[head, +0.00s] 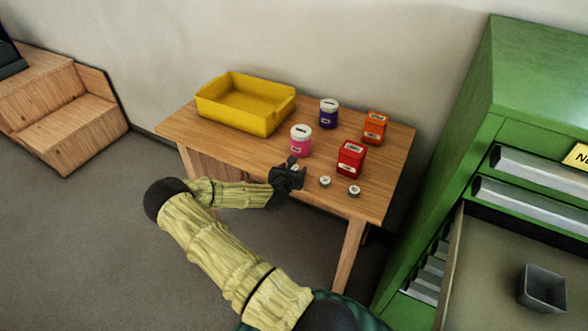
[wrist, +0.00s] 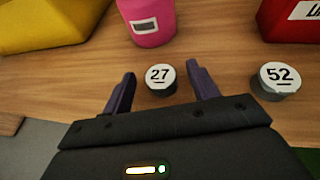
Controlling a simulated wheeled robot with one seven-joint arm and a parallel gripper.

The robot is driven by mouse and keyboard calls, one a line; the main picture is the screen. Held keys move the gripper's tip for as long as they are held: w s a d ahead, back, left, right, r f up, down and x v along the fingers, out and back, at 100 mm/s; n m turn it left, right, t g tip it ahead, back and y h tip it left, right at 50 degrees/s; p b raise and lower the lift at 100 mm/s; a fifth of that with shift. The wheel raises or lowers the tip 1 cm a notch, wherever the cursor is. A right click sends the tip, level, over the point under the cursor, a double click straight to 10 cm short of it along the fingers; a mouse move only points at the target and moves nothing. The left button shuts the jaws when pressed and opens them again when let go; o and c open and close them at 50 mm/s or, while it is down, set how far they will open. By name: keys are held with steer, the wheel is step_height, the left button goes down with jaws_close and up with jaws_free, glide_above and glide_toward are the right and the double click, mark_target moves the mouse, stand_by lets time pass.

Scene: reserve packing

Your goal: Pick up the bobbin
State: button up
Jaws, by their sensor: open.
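Small round grey pieces with white numbered tops stand on the wooden table; they look like bobbins. The one marked 27 (wrist: 160,78) sits between my gripper's fingers in the wrist view, with a gap on both sides. My gripper (wrist: 161,72) is open and holds nothing. In the head view my gripper (head: 293,168) is at the table's front edge and partly covers this piece. The piece marked 52 (wrist: 278,78) stands to its right, and it shows in the head view (head: 325,181) too. Another similar piece (head: 354,190) is further right.
A pink jar (head: 301,140) stands just behind the piece marked 27. A purple jar (head: 328,114), an orange container (head: 374,127) and a red container (head: 351,158) stand nearby. A yellow tray (head: 236,118) is at the back left. A green cabinet (head: 480,120) with an open drawer stands right.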

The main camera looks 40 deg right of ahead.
stand_by(0.3)
steer(key=c, duration=1)
steer(key=shift+c, duration=0.2)
steer(key=shift+r, duration=0.1)
steer(key=shift+w+r, duration=0.1)
steer(key=shift+r, duration=0.15)
step_height(320, 180, up, 9)
steer(key=b, duration=0.1)
steer(key=shift+r, duration=0.2)
